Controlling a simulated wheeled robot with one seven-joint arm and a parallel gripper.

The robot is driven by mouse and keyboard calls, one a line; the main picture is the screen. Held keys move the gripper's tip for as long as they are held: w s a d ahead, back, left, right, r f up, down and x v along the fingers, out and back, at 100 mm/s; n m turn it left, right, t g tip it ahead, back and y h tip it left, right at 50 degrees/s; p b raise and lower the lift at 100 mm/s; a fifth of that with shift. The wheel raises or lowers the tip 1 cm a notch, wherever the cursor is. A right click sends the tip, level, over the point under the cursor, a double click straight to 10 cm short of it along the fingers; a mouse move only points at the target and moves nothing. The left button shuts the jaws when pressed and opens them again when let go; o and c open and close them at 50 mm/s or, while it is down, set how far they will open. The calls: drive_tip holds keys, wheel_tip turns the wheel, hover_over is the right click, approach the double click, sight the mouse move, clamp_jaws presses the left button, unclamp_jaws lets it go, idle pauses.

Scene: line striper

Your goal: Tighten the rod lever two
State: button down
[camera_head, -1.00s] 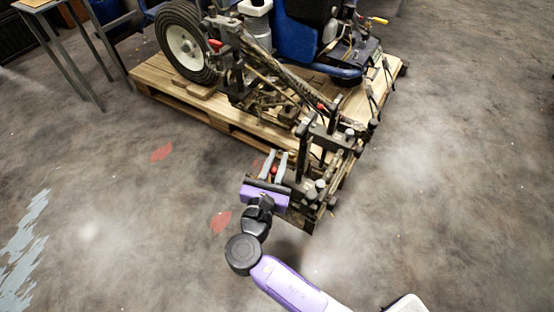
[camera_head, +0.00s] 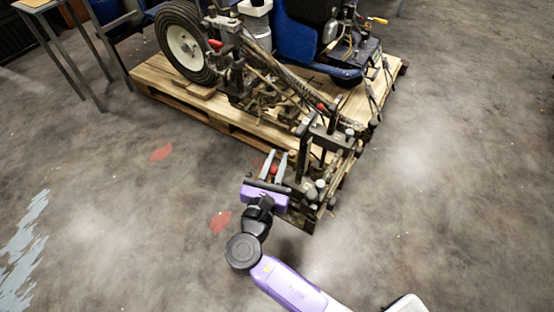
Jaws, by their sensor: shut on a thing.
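The line striper (camera_head: 275,85) is a dark metal frame with a wheel, standing on a wooden pallet. Its front bracket (camera_head: 318,195) juts toward me over the floor and carries several levers and knobs. My gripper (camera_head: 273,166) reaches in at the left end of this bracket. Its two grey fingers point away from me, with a small red lever tip (camera_head: 273,171) between them. The jaws are shut on this red-tipped lever. The lever's lower part is hidden by the purple gripper body. I cannot tell how far the lever is turned.
The pallet (camera_head: 165,86) lies behind the bracket. Dark upright posts (camera_head: 303,150) stand just right of my gripper. A metal-legged table (camera_head: 62,50) is at the top left. Grey floor on both sides is clear, with red patches (camera_head: 221,221).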

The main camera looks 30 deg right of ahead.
drive_tip(key=shift+r+p, duration=0.15)
drive_tip(key=shift+p, duration=0.4)
drive_tip(key=p, duration=0.2)
drive_tip(key=g+y+p, duration=0.1)
drive_tip(key=shift+w+d+r+p, duration=0.1)
drive_tip(key=shift+d+r+p, duration=0.2)
drive_tip(key=shift+p, duration=0.1)
drive_tip(key=p, duration=0.2)
drive_tip(key=y+p, duration=0.1)
drive_tip(key=p, duration=0.2)
drive_tip(key=shift+w+d+m+g, duration=0.15)
drive_tip(key=shift+d+m+g, duration=0.1)
drive_tip(key=shift+m+g, duration=0.15)
drive_tip(key=y+p, duration=0.1)
drive_tip(key=p, duration=0.2)
drive_tip(key=d+g+y+p, duration=0.1)
drive_tip(key=p, duration=0.3)
drive_tip(key=shift+w+f+g, duration=0.3)
drive_tip(key=shift+f, duration=0.05)
drive_tip(key=shift+d+f+m+y+p, duration=0.1)
drive_tip(key=shift+f+m+y+p, duration=0.2)
drive_tip(key=shift+p, duration=0.45)
drive_tip(key=shift+f, duration=0.1)
drive_tip(key=c, duration=1.3)
unclamp_jaws()
drive_tip(key=shift+w, duration=0.1)
